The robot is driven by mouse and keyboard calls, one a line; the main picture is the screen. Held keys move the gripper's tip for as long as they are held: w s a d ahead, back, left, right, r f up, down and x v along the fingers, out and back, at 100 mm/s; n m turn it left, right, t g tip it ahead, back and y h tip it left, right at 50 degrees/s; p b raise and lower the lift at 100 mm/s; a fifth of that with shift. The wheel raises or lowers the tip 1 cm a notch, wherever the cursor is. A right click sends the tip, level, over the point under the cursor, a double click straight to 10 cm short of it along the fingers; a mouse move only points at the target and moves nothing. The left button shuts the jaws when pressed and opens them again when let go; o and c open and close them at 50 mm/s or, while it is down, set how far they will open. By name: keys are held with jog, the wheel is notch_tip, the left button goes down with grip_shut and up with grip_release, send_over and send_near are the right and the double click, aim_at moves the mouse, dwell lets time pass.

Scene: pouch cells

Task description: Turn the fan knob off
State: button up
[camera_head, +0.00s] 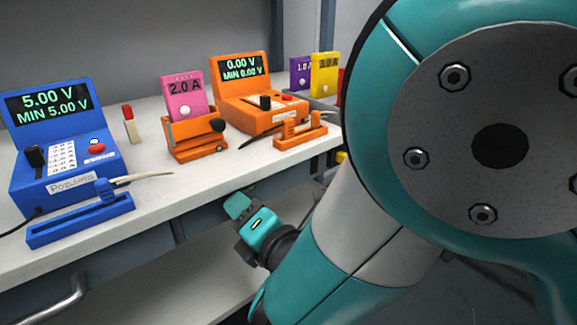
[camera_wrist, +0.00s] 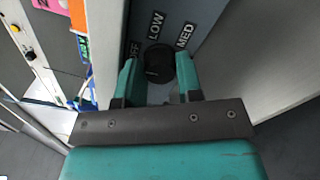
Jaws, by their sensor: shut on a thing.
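The black round fan knob (camera_wrist: 160,60) sits on a grey panel (camera_wrist: 196,25) in the wrist view. White labels OFF, LOW and MED are printed around it, with OFF at the left, LOW above and MED at the upper right. I cannot tell which label the knob points to. My gripper (camera_wrist: 156,74) has one teal finger on each side of the knob and is shut on it. In the head view my gripper (camera_head: 238,204) is at the bench's front, just below the top edge. The knob is hidden there.
The white bench top (camera_head: 215,186) is above my gripper. On it stand a blue meter (camera_head: 60,140), an orange meter (camera_head: 250,95), a pink pouch cell (camera_head: 183,98) in an orange holder (camera_head: 197,139), and purple (camera_head: 300,74) and yellow (camera_head: 325,78) cells. A drawer handle (camera_head: 62,303) is at lower left.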

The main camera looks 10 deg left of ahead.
jog(key=shift+s+f, duration=0.1)
jog(key=o, duration=0.9)
jog(key=shift+r, duration=0.2)
